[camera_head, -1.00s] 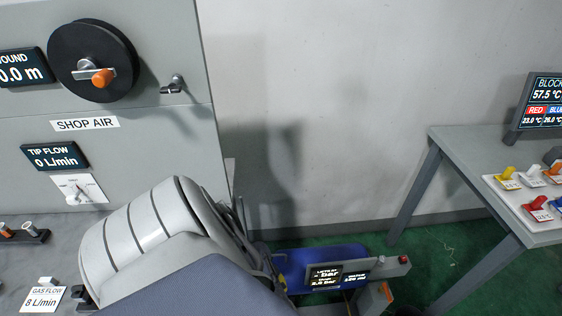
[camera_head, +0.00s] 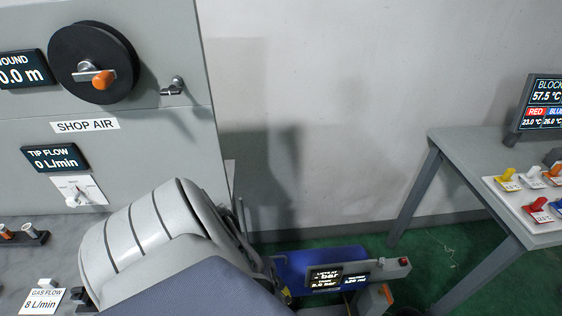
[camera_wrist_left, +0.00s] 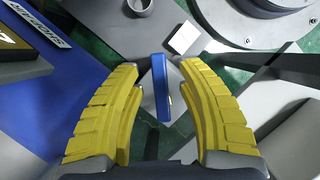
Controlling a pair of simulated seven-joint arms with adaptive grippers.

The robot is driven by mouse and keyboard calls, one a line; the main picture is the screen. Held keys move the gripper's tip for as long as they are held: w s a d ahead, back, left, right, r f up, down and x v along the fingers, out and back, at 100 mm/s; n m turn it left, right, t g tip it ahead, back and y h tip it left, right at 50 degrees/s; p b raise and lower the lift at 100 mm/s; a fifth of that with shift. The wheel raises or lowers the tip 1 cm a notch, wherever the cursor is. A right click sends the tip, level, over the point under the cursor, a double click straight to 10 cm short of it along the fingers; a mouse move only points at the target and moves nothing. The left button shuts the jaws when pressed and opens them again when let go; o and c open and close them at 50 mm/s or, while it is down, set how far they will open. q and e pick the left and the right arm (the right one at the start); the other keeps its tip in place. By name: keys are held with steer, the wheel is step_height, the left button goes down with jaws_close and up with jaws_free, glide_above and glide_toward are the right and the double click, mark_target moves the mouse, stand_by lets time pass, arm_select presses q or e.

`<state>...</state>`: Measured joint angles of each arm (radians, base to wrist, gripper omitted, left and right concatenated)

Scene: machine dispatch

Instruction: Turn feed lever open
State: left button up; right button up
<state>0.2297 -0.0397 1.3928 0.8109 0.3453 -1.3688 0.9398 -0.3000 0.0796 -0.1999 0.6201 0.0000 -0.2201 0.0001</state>
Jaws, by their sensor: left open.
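In the left wrist view, a blue upright bar (camera_wrist_left: 161,88) stands between the two yellow fingers of my left gripper (camera_wrist_left: 163,90). It looks like a lever handle, but I read no label on it. The fingers are open, one on each side, with a visible gap to the bar on both sides. Whether the bar lies at fingertip depth, I cannot tell. In the head view my arm covers the bottom middle, and its gripper is hidden there. My right gripper is not in view.
In the head view a grey panel with a black reel (camera_head: 93,62) stands at left. A blue tank (camera_head: 318,262) with a small display (camera_head: 323,277) lies beyond my arm. A grey table (camera_head: 458,150) with coloured levers is at right.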

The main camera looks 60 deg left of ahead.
arm_select(q)
jaws_close()
stand_by(0.3)
steer(key=shift+w+d, duration=0.1)
